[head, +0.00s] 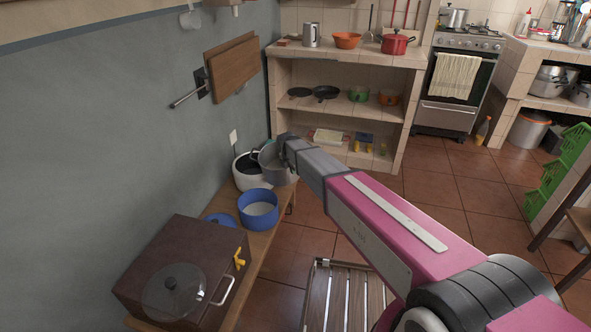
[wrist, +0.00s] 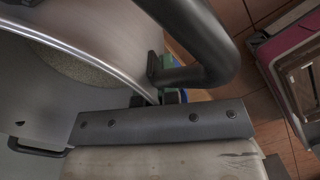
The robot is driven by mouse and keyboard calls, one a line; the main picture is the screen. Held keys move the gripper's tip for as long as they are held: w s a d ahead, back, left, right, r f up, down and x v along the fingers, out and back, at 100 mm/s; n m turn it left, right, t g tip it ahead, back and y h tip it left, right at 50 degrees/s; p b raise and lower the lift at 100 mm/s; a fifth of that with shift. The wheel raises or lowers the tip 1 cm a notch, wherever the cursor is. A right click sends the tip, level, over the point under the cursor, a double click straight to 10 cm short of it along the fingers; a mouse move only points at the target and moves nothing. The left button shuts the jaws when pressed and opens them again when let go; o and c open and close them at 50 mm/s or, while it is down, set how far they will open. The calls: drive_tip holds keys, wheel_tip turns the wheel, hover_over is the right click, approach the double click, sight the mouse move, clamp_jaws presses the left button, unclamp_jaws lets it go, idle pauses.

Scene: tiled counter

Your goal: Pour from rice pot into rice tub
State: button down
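The rice pot, a grey metal pot (head: 272,168), is at the end of my arm in the head view, beside and partly in front of a white round vessel (head: 243,182). In the wrist view its wall and rim (wrist: 112,72) fill the left side, with pale grains inside and a dark curved handle. My gripper (wrist: 157,98) is at the rim, which runs between its two small dark fingertips; it looks shut on it. A blue tub (head: 259,196), apparently the rice tub, stands on the bench nearer to me, with whitish content inside.
A blue lid (head: 221,220) lies left of the blue tub. A brown box (head: 185,255) with a glass lid on top stands at the bench's near end. A wooden slatted seat (head: 345,295) is right of the bench. A tiled shelf (head: 335,58) stands behind.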

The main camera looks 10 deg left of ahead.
sight(288, 172)
drive_tip(key=shift+s+a+r+t+h, duration=0.15)
drive_tip(key=shift+s+a+t, duration=0.25)
drive_tip(key=shift+s, duration=0.4)
drive_tip(key=shift+s+a+r+t+h, duration=0.1)
drive_tip(key=shift+s+a+t+h, duration=0.3)
drive_tip(key=shift+s, duration=0.4)
drive_tip(key=t, duration=0.1)
drive_tip(key=t+h, duration=0.1)
drive_tip(key=shift+a+f+t, duration=0.15)
drive_tip(key=shift+f+t, duration=0.15)
drive_tip(key=shift+s+f+t+h, duration=0.2)
drive_tip(key=shift+f+t+h, duration=0.1)
drive_tip(key=shift+t+h, duration=0.3)
drive_tip(key=shift+s+a+r+t+h, duration=0.15)
drive_tip(key=shift+t+h, duration=0.1)
drive_tip(key=shift+t, duration=0.25)
drive_tip(key=shift+s+a+t+h, duration=0.1)
drive_tip(key=shift+s+t+h, duration=0.1)
drive_tip(key=shift+t, duration=0.3)
drive_tip(key=shift+s+a+f+t+h, duration=0.2)
drive_tip(key=shift+f+t+h, duration=0.25)
drive_tip(key=shift+t, duration=0.15)
drive_tip(key=s+a+r+t+h, duration=0.1)
drive_tip(key=s+a+t+h, duration=0.3)
drive_tip(key=s+t+h, duration=0.3)
drive_tip(key=s+t, duration=0.1)
drive_tip(key=t, duration=0.4)
drive_tip(key=shift+s+a+r, duration=0.25)
drive_tip(key=shift+s+a, duration=0.05)
drive_tip(key=shift+a, duration=0.1)
